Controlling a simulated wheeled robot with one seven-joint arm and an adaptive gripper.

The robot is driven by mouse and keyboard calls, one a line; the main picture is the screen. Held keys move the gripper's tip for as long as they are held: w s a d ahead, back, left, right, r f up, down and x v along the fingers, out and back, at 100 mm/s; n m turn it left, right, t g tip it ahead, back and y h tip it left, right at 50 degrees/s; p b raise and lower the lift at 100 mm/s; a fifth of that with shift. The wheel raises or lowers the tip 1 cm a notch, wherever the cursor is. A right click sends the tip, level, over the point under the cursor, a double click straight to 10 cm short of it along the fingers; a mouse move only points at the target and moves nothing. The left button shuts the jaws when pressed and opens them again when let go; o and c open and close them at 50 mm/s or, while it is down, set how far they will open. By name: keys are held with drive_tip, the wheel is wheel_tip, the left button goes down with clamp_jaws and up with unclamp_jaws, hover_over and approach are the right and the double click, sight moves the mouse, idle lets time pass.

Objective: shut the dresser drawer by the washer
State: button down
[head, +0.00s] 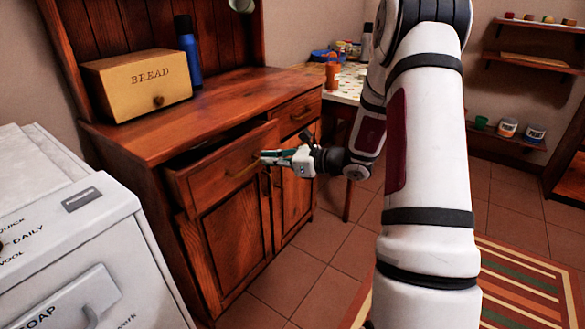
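The dresser (152,143) is dark reddish wood and stands beside the white washer (105,245). Its left drawer (208,185), the one by the washer, sticks out from the front and shows a dark gap along its top. A metal handle (243,171) is on that drawer's front. My gripper (268,157) is in front of the drawer, close to the handle's right end. I cannot tell whether it touches the drawer. Its fingers are small in view, and their opening is unclear. The right drawer (299,112) sits flush with the dresser front.
A bread box (138,80) and a blue bottle (187,50) stand on the dresser top. A table (347,84) with an orange bottle (332,72) is behind. A striped rug (520,290) lies at the right. Tiled floor in front of the dresser is clear.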

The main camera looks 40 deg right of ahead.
sight(253, 153)
drive_tip(key=w, duration=0.2)
drive_tip(key=w+a, duration=0.1)
drive_tip(key=w, duration=0.1)
drive_tip(key=w+a, duration=0.1)
drive_tip(key=w, duration=0.1)
drive_tip(key=shift+a, duration=0.1)
drive_tip(key=shift+w+a, duration=0.15)
drive_tip(key=shift+w, duration=0.2)
drive_tip(key=shift+r, duration=0.1)
